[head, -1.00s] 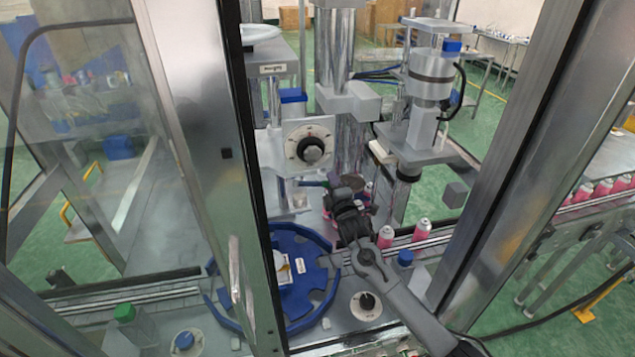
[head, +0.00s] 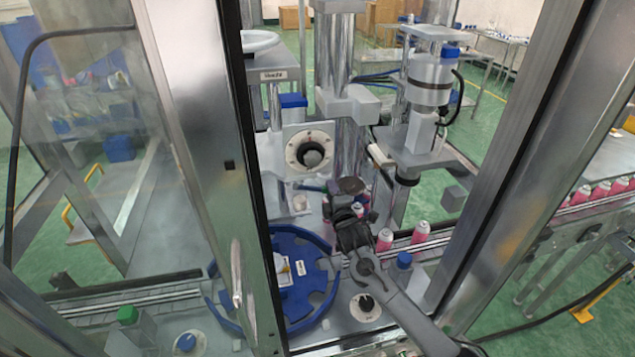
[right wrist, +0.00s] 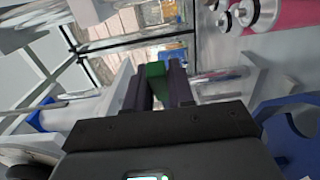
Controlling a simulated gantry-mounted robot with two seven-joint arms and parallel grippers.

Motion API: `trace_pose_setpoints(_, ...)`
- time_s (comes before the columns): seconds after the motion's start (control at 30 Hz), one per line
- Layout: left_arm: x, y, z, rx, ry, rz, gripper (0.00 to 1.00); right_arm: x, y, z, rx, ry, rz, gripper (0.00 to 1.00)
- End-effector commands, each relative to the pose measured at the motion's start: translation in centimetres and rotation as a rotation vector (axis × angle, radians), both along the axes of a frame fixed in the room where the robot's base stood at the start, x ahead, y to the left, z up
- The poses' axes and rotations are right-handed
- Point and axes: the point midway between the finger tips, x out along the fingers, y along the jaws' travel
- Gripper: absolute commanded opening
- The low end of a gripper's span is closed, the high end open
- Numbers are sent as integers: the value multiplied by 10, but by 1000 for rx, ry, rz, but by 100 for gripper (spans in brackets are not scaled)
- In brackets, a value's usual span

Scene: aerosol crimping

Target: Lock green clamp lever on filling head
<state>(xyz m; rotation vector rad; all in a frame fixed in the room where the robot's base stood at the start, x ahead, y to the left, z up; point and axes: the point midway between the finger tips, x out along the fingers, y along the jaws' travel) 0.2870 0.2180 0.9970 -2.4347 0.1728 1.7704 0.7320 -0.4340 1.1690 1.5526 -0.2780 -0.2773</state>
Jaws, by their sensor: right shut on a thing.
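The green clamp lever (right wrist: 155,72) shows as a small green piece between my right gripper's two dark fingers (right wrist: 158,88) in the right wrist view. The fingers are shut on it. In the head view my right gripper (head: 338,192) reaches into the machine beside the central metal column, below and right of a plate with a round black-and-silver knob (head: 310,150). My left gripper cannot be made out in the head view.
A blue star wheel (head: 298,268) lies left of my right arm. Pink cans (head: 421,231) stand on the conveyor to the right. A grey station (head: 430,80) stands behind at right. Metal door posts and glass panels frame the opening closely.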

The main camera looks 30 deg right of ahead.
Motion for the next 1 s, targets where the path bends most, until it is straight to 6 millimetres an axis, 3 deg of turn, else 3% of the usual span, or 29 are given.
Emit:
trace_pose_setpoints(0.63, 0, 0, 10, 0, 0, 0, 0, -8, 9, 1, 0, -1, 3, 6)
trace_pose_setpoints(1.0, 0, -2, 26, -8, 0, 6, 0, -19, 26, 3, 0, -1, 3, 6)
